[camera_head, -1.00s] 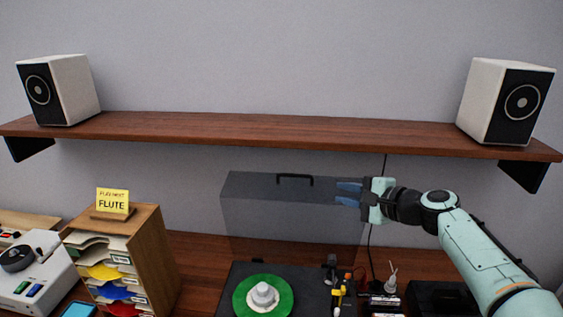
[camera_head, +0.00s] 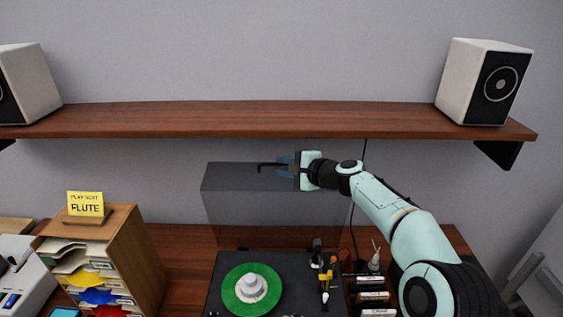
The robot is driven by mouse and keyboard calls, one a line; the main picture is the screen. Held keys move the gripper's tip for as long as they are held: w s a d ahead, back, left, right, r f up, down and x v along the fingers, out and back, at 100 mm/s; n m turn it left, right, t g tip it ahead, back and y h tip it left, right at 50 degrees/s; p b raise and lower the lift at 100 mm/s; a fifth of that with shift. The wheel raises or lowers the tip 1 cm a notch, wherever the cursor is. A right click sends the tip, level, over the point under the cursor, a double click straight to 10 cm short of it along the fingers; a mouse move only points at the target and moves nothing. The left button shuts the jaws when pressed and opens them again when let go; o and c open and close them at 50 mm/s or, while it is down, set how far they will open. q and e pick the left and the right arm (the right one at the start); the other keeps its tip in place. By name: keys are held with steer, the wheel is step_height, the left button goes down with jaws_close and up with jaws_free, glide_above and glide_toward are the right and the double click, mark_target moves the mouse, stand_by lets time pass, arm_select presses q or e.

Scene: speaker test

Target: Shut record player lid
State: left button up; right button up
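The record player (camera_head: 215,293) stands on the desk with a green record (camera_head: 232,298) on its platter. Its smoky see-through lid (camera_head: 235,205) is raised upright behind the platter. A dark handle (camera_head: 263,165) sits along the lid's top edge. The fingers partly hide that end of the handle. My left gripper is out of view.
A wooden shelf (camera_head: 250,119) with a speaker (camera_head: 485,82) at its right and another (camera_head: 28,85) at its left runs just above the lid. A paper sorter (camera_head: 135,255) stands left of the player. Small bottles and boxes (camera_head: 372,283) stand right of it.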

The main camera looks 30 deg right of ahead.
steer(key=shift+x, duration=0.85)
steer(key=shift+s, duration=0.1)
jaws_close()
stand_by(0.7)
